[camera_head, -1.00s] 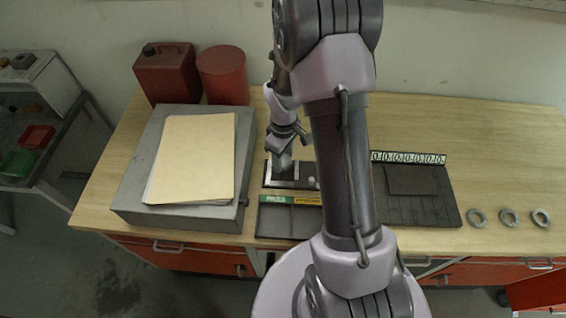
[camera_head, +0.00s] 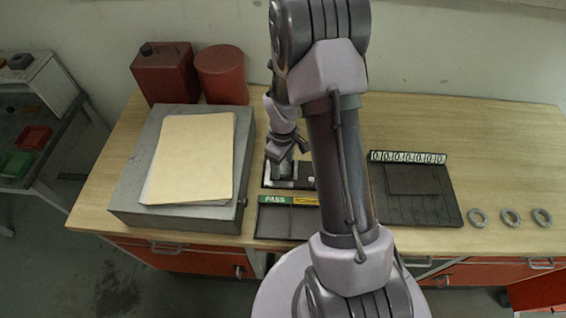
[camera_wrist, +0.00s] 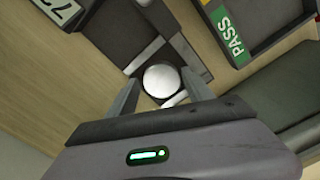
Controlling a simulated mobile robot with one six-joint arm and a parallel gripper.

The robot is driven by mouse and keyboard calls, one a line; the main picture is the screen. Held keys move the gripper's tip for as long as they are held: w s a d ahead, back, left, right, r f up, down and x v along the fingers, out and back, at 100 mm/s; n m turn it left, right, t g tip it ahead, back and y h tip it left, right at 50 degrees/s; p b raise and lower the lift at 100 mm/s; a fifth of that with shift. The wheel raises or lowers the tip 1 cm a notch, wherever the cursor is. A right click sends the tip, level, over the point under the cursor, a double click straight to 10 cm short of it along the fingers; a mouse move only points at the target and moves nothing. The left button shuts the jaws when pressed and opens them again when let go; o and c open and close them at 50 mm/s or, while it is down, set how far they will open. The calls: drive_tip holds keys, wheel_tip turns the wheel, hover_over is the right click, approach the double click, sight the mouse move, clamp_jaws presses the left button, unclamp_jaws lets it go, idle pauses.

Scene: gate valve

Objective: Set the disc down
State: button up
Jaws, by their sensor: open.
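A pale, shiny round piece, apparently the disc (camera_wrist: 161,79), lies between the fingertips of my gripper in the wrist view. It seems to rest on the dark fixture with white strips (camera_wrist: 120,32), though any small height gap is hard to judge. My gripper (camera_wrist: 163,86) is open, one finger on each side of the disc. In the head view my gripper (camera_head: 281,151) is over the left part of the fixture (camera_head: 270,184); the disc cannot be made out there. A small white knob (camera_head: 311,181) shows at the fixture's right.
A dark tray with a green PASS label (camera_head: 275,199) lies just in front of the fixture. A grey block (camera_head: 124,197) with a folder (camera_head: 190,155) stands left. The back right tabletop is clear.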

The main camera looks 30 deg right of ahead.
drive_tip(key=shift+s, duration=0.1)
wheel_tip(320, 180, up, 12)
drive_tip(key=p, duration=0.3)
wheel_tip(320, 180, up, 12)
drive_tip(key=m+t, duration=0.2)
drive_tip(key=m, duration=0.1)
hover_over(282, 167)
drive_tip(key=s+a, duration=0.3)
drive_tip(key=a, duration=0.3)
drive_tip(key=s+a+r+m+t+y, duration=0.1)
drive_tip(key=s+a+r+m+t, duration=0.1)
drive_tip(key=s+a+r, duration=0.3)
drive_tip(key=s+a+r+m+t+y, duration=0.1)
drive_tip(key=s+a+r+m, duration=0.3)
drive_tip(key=s, duration=0.5)
drive_tip(key=shift+a+r+m+t, duration=0.4)
drive_tip(key=shift+a+m, duration=0.1)
drive_tip(key=shift+a, duration=0.1)
drive_tip(key=shift+s, duration=0.15)
